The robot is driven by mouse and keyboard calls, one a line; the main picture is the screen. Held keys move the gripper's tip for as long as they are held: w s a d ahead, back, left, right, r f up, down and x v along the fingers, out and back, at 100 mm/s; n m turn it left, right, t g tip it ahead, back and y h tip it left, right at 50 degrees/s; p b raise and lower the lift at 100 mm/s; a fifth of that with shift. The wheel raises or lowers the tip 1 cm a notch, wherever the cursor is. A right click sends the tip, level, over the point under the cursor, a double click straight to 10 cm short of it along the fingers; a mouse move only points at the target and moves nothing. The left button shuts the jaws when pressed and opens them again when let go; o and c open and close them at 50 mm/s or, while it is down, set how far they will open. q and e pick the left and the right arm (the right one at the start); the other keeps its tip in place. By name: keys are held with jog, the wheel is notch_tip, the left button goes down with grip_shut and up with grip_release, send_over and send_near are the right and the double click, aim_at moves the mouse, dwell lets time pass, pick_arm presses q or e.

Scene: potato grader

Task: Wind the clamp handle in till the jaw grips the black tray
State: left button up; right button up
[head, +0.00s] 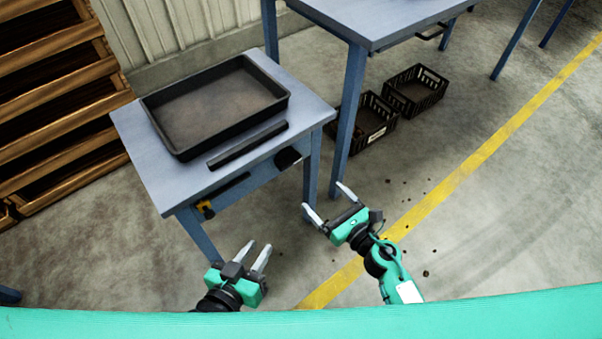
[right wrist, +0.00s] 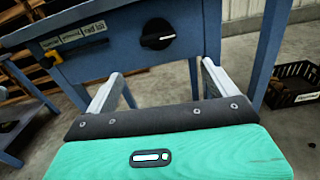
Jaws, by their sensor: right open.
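The black tray (head: 215,103) lies on the small blue table (head: 152,165). A black bar, which looks like the clamp jaw (head: 248,146), lies along its near side with a narrow strip of tabletop showing between them. A round black knob, apparently the clamp handle (head: 288,157), sits on the table's front; in the right wrist view the handle (right wrist: 158,34) has a pale pointer mark. My right gripper (head: 322,195) is open and empty, short of the handle and below it. My left gripper (head: 257,248) is open and empty, lower and to the left.
A yellow-and-black part (head: 205,208) is on the table front's left, beside labels (right wrist: 83,37). Wooden racks (head: 60,95) stand at left. The floor in front is open, with small crumbs.

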aim_at(292, 164)
jog(key=shift+n, duration=0.4)
jog(key=x, duration=1.4)
jog(key=shift+s+a+r+p, duration=0.1)
jog(key=shift+s+r+p, duration=0.05)
jog(key=shift+r+p, duration=0.2)
jog(key=shift+c, duration=0.2)
jog(key=c, duration=1)
